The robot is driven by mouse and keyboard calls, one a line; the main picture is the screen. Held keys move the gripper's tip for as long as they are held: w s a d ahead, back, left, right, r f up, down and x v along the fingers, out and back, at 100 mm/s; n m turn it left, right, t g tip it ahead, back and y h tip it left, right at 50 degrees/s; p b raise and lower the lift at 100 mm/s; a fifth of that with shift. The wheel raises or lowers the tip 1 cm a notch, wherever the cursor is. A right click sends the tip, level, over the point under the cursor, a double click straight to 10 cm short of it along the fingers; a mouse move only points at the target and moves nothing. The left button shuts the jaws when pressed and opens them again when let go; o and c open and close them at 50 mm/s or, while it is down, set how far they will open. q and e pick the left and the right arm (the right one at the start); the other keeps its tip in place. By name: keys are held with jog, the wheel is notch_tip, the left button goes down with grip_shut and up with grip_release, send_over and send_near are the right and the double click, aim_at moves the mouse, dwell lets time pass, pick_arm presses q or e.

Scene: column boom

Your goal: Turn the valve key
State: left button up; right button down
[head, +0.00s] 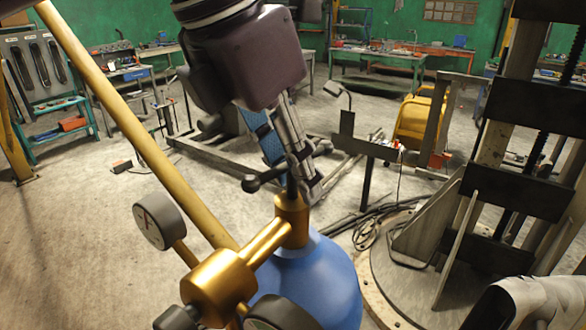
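The valve key (265,179) has a dark cross handle with a round knob at its left end. Its stem goes down into the brass valve (291,220) on top of a blue gas cylinder (318,280). My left gripper (295,172) comes down from above at the key. Its grey finger is beside the right end of the handle, and a blue-faced finger shows behind and to the left. My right gripper is not in view.
A brass regulator (218,280) with a round gauge (158,221) sticks out in front of the valve. A yellow pole (140,125) slants down to it from the upper left. A column frame (505,190) stands at right; cables (375,228) lie on the floor.

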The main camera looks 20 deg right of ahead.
pick_arm(q)
jog(key=v, duration=1.2)
jog(key=shift+d, duration=0.1)
